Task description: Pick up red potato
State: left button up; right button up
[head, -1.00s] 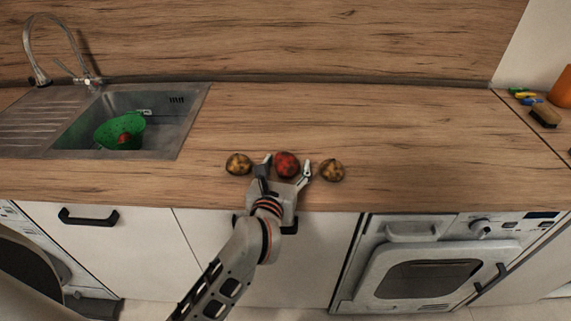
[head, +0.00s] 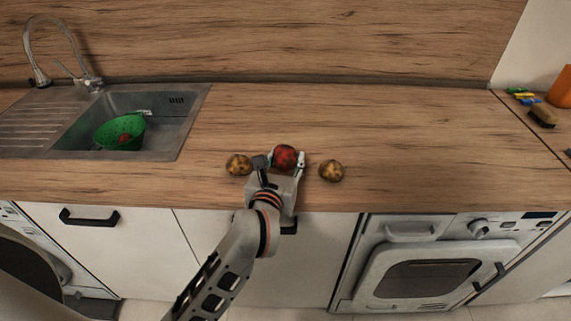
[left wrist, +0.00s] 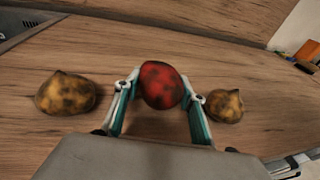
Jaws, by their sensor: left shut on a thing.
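The red potato (head: 285,157), dark-spotted, is between the fingers of my left gripper (head: 283,162) near the counter's front edge. In the left wrist view the red potato (left wrist: 161,85) sits between the two fingertips of the left gripper (left wrist: 161,88), which is shut on it. From these views I cannot tell whether it is clear of the counter. A yellow-brown potato (head: 238,165) lies to the left and another (head: 331,171) to the right. They also show in the left wrist view, left (left wrist: 66,93) and right (left wrist: 224,105). My right gripper is out of view.
A sink (head: 184,119) at the left holds a green colander (head: 107,131) with a red item (head: 125,138) inside. A brush (head: 542,116) and an orange object (head: 563,88) are at the far right. The counter (head: 350,120) behind the potatoes is clear.

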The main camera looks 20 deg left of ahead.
pick_arm(q)
notch_tip(320, 180, up, 17)
jog(key=p, duration=0.3)
jog(key=shift+m+h, duration=0.4)
jog(key=shift+h, duration=0.2)
jog(key=s+a+f, duration=0.2)
jog(key=s+f, duration=0.1)
jog(key=f, duration=0.1)
jog(key=s+a+f, duration=0.3)
jog(key=s+f, duration=0.1)
jog(key=s+a+f, duration=0.2)
jog(key=s+f, duration=0.1)
jog(key=f, duration=0.1)
jog(key=shift+s+a+f, duration=0.25)
jog(key=shift+s+f, duration=0.25)
jog(key=shift+s, duration=0.25)
jog(key=w+d+r+n+y, duration=0.1)
jog(key=w+d+r, duration=0.1)
jog(key=w+r, duration=0.35)
notch_tip(320, 180, up, 8)
send_over(286, 150)
